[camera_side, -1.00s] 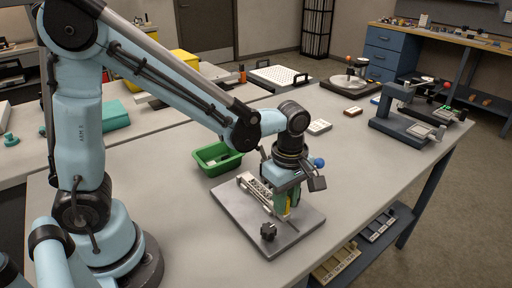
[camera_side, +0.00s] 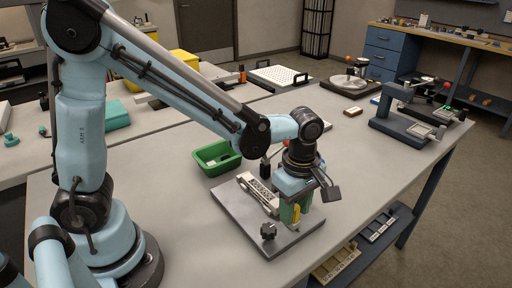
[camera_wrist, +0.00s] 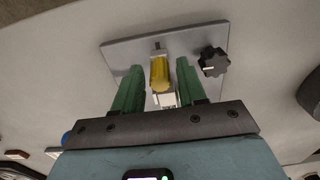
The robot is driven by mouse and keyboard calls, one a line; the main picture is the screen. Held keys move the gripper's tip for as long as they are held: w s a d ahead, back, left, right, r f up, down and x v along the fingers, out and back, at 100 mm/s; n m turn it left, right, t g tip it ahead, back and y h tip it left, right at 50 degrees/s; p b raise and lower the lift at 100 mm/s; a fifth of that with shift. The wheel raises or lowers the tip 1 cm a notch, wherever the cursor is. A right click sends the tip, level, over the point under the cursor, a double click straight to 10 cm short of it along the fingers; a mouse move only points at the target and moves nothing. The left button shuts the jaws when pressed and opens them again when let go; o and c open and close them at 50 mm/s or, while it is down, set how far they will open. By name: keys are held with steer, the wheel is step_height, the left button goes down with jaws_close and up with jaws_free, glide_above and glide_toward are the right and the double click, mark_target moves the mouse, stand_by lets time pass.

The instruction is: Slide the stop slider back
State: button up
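The grey base plate (camera_side: 247,222) carries a pale slotted rail or lattice strip (camera_side: 259,190). A yellow upright piece (camera_side: 296,212), which looks like the stop slider, stands near the plate's right side. In the wrist view the yellow piece (camera_wrist: 160,73) is between my gripper's two green fingers (camera_wrist: 158,85), with a narrow gap on each side. A pale block (camera_wrist: 166,99) shows just below it there. In the side view my gripper (camera_side: 293,212) points down over the plate, and its fingers partly hide the yellow piece. The fingers appear open around it.
A black star knob (camera_side: 268,231) stands at the plate's front corner and also shows in the wrist view (camera_wrist: 213,61). A green bin (camera_side: 216,158) stands behind the plate. The table right of the plate is clear.

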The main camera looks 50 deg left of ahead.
steer(key=shift+o, duration=0.3)
steer(key=shift+r, duration=0.1)
steer(key=shift+r, duration=2.65)
